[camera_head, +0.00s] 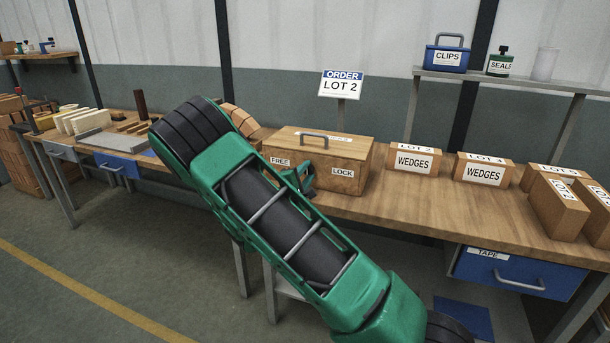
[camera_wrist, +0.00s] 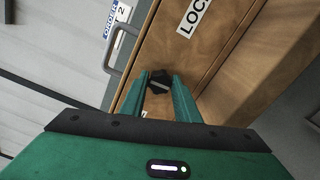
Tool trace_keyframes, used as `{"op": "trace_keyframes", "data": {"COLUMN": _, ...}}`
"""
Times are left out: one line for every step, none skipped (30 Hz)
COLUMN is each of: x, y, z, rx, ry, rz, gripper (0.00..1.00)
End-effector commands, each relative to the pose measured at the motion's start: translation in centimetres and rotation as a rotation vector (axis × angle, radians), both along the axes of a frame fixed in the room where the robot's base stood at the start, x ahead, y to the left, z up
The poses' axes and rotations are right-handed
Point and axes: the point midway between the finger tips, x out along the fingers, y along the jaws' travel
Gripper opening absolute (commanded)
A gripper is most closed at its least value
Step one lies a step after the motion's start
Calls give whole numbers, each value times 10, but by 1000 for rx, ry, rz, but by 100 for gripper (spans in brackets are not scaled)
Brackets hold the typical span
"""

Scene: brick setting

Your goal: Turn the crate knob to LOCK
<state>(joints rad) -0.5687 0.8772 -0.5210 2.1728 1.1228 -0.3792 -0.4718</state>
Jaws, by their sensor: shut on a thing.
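The wooden crate (camera_head: 350,186) stands on the workbench with a grey handle on its lid. Its front carries a FREE label (camera_head: 280,161) on the left and a LOCK label (camera_head: 343,172) on the right. In the wrist view, a dark knob (camera_wrist: 159,78) with a pale bar sits on the crate front. My gripper (camera_wrist: 160,88) is shut on the knob, one green finger on each side. In the head view, my arm and gripper (camera_head: 304,178) cover the knob, so where its pointer stands against the labels cannot be told.
An ORDER LOT 2 sign (camera_head: 342,85) stands behind the crate. WEDGES boxes (camera_head: 413,160) are to its right, below a shelf with a blue CLIPS box (camera_head: 447,57). Blocks and a grey tray (camera_head: 103,139) lie on the left bench.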

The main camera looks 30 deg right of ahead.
Motion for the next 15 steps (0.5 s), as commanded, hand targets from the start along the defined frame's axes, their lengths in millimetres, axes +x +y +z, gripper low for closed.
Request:
{"op": "trace_keyframes", "data": {"x": 2, "y": 4, "z": -3, "rx": 9, "ry": -2, "rz": 10, "gripper": 6}}
{"op": "trace_keyframes", "data": {"x": 2, "y": 4, "z": -3, "rx": 10, "ry": -4, "rz": 10, "gripper": 6}}
{"op": "trace_keyframes", "data": {"x": 2, "y": 4, "z": -3, "rx": 11, "ry": -5, "rz": 10, "gripper": 6}}
{"op": "trace_keyframes", "data": {"x": 2, "y": 4, "z": -3, "rx": 12, "ry": -6, "rz": 10, "gripper": 6}}
{"op": "trace_keyframes", "data": {"x": 2, "y": 4, "z": -3, "rx": 12, "ry": -7, "rz": 10, "gripper": 6}}
{"op": "trace_keyframes", "data": {"x": 2, "y": 4, "z": -3, "rx": 13, "ry": -6, "rz": 9, "gripper": 6}}
{"op": "trace_keyframes", "data": {"x": 2, "y": 4, "z": -3, "rx": 13, "ry": -6, "rz": 9, "gripper": 6}}
{"op": "trace_keyframes", "data": {"x": 2, "y": 4, "z": -3, "rx": 13, "ry": -6, "rz": 9, "gripper": 6}}
{"op": "trace_keyframes", "data": {"x": 2, "y": 4, "z": -3, "rx": 13, "ry": -6, "rz": 9, "gripper": 6}}
{"op": "trace_keyframes", "data": {"x": 2, "y": 4, "z": -3, "rx": 12, "ry": -6, "rz": 9, "gripper": 6}}
{"op": "trace_keyframes", "data": {"x": 2, "y": 4, "z": -3, "rx": 12, "ry": -6, "rz": 9, "gripper": 6}}
{"op": "trace_keyframes", "data": {"x": 2, "y": 4, "z": -3, "rx": 12, "ry": -6, "rz": 9, "gripper": 6}}
{"op": "trace_keyframes", "data": {"x": 2, "y": 4, "z": -3, "rx": 12, "ry": -6, "rz": 9, "gripper": 6}}
{"op": "trace_keyframes", "data": {"x": 2, "y": 4, "z": -3, "rx": 12, "ry": -6, "rz": 9, "gripper": 31}}
{"op": "trace_keyframes", "data": {"x": 2, "y": 4, "z": -3, "rx": 12, "ry": -6, "rz": 9, "gripper": 41}}
